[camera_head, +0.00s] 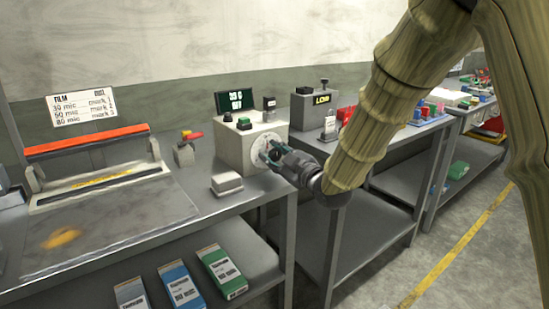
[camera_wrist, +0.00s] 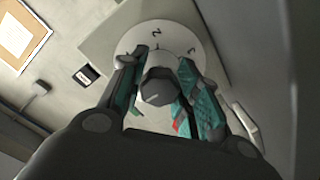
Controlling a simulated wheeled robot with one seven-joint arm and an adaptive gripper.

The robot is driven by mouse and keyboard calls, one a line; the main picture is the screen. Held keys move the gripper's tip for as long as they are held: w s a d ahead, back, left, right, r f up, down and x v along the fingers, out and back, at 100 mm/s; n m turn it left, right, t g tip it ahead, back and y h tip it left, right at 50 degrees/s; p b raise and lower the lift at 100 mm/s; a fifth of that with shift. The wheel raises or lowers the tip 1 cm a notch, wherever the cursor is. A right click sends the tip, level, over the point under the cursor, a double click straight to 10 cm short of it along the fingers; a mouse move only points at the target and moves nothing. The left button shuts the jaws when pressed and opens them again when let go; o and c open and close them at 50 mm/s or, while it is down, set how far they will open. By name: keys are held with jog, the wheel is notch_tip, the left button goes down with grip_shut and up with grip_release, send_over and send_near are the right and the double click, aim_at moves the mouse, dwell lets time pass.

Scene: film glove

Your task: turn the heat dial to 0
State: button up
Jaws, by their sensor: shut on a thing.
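The heat dial is a dark faceted knob (camera_wrist: 159,87) on a round pale scale plate (camera_wrist: 178,36), on the front of a cream control box (camera_head: 236,148). The numbers 2 and 3 show on the plate in the wrist view; the rest of the scale is hidden by my gripper or too unclear to read. My gripper (camera_head: 268,154) reaches the box front from the right, and its two teal-padded fingers (camera_wrist: 162,95) stand on either side of the knob, shut on it. In the head view my gripper covers most of the dial.
A small dark display (camera_head: 235,101) stands on the box, with a green button (camera_head: 244,123) below it. A white block (camera_head: 227,184) lies on the bench before the box. A sealer with an orange bar (camera_head: 87,141) is at left. A grey "LOW" box (camera_head: 315,106) stands behind right.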

jog(key=shift+f, duration=0.15)
jog(key=o, duration=1)
jog(key=v, duration=1.2)
